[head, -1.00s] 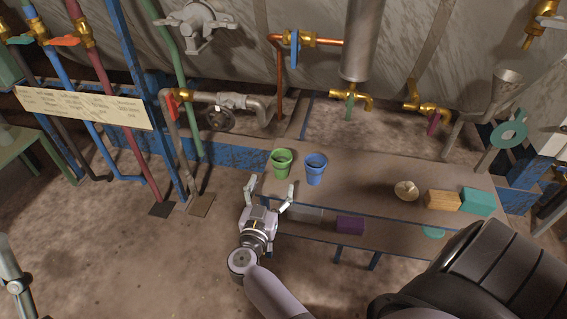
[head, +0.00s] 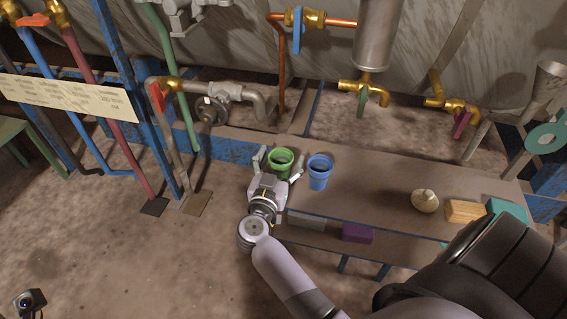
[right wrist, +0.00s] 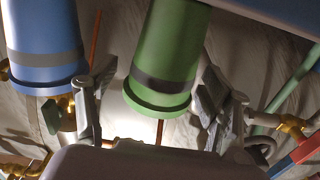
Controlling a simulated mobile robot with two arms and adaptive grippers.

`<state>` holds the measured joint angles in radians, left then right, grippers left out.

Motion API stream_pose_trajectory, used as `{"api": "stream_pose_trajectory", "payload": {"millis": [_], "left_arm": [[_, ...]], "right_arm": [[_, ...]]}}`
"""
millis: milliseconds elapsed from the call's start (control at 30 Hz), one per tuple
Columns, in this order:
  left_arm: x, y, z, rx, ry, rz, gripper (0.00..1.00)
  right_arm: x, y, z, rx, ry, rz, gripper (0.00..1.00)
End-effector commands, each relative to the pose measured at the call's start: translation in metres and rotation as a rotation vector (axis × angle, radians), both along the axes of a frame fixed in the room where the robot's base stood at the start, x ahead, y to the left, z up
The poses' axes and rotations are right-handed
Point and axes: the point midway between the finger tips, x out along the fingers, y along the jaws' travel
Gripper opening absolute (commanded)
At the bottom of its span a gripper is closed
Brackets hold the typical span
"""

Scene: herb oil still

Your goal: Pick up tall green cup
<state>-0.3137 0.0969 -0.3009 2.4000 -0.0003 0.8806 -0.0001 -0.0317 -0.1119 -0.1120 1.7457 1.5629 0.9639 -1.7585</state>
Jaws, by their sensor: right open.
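The green cup (head: 281,161) stands upright at the left end of the shelf's top board, beside the blue cup (head: 319,172). My right gripper (head: 277,168) is open, with one finger on each side of the green cup's near part. In the right wrist view the green cup (right wrist: 165,60) shows between the two spread fingers (right wrist: 150,108), with visible gaps on both sides. The blue cup (right wrist: 45,50) lies outside the fingers on the left there. My left gripper's fingers are not visible.
The shelf (head: 375,200) also holds a pale round knobbed object (head: 425,200), an orange-brown block (head: 463,211) and a teal block (head: 508,211). A purple block (head: 357,232) is on the lower board. Pipes and valves stand behind. The shelf's middle is clear.

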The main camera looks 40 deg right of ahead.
Motion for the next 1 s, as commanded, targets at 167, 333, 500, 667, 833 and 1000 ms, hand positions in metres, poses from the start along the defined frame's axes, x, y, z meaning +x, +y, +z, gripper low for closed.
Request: {"api": "stream_pose_trajectory", "payload": {"millis": [167, 333, 500, 667, 833, 1000], "left_arm": [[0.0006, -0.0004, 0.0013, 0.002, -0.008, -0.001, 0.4], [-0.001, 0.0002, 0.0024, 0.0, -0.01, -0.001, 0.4], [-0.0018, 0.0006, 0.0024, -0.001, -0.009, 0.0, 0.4], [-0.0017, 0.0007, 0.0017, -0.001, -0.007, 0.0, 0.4], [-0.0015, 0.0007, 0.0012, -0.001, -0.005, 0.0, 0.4], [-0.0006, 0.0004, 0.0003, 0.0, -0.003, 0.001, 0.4]], "right_arm": [[0.0002, -0.0005, 0.0007, -0.001, 0.001, 0.0, 0.73], [0.0002, -0.0007, 0.0006, -0.001, 0.001, 0.0, 0.69], [0.0001, -0.0006, 0.0004, -0.001, 0.001, 0.0, 0.58], [0.0, -0.0006, 0.0003, -0.001, 0.001, 0.0, 0.47], [0.0, -0.0006, 0.0002, -0.001, 0.001, 0.0, 0.36], [0.0, -0.0006, 0.0002, -0.001, 0.001, 0.0, 0.25]]}}
